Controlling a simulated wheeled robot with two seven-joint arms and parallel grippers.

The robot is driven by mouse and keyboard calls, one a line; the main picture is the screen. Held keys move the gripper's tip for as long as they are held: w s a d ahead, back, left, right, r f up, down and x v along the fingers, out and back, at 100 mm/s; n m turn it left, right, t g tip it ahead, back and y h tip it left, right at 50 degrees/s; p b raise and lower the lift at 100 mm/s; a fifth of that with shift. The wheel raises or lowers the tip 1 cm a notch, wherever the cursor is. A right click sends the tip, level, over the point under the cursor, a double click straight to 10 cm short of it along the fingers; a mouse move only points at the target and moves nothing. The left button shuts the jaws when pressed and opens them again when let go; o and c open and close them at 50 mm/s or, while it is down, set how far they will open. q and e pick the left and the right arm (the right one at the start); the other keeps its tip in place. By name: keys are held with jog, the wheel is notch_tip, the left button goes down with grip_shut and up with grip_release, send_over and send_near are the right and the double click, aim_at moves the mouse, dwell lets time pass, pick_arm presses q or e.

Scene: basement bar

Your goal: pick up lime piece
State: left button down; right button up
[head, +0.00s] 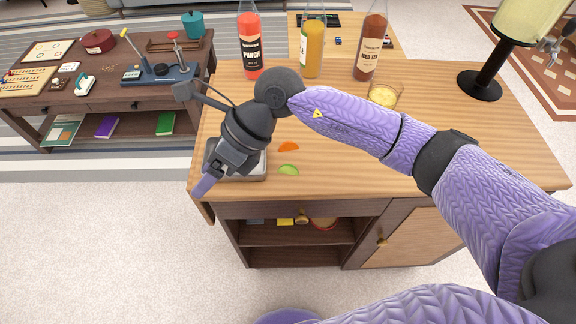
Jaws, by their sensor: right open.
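A green lime piece (288,170) lies on the wooden bar top, near its front edge. My right gripper (207,183) hangs over the front left corner of the bar top, to the left of the lime piece and apart from it. The gripper is open and I see nothing held in it, though its own body hides part of the jaws. My left gripper is not in view.
An orange piece (289,147) lies just behind the lime. A grey tray (257,178) sits partly hidden under my right gripper. Punch (251,45), orange juice (313,50) and iced tea (370,48) bottles, a glass (384,94) and a drink dispenser (481,84) stand further back.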

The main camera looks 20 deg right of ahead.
jog(key=w+d+f+h, duration=0.25)
jog(key=d+h, duration=0.25)
jog(key=d, duration=0.3)
jog(key=r+t+h, duration=0.1)
jog(key=r+h, duration=0.1)
jog(key=h, duration=0.2)
send_over(289, 165)
notch_tip(289, 165, down, 10)
jog(key=b, duration=0.3)
jog(key=shift+f, duration=0.2)
jog(key=shift+r, duration=0.1)
jog(key=c, duration=0.9)
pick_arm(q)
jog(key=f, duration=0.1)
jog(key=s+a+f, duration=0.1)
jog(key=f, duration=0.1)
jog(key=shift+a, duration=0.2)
pick_arm(e)
grip_shut()
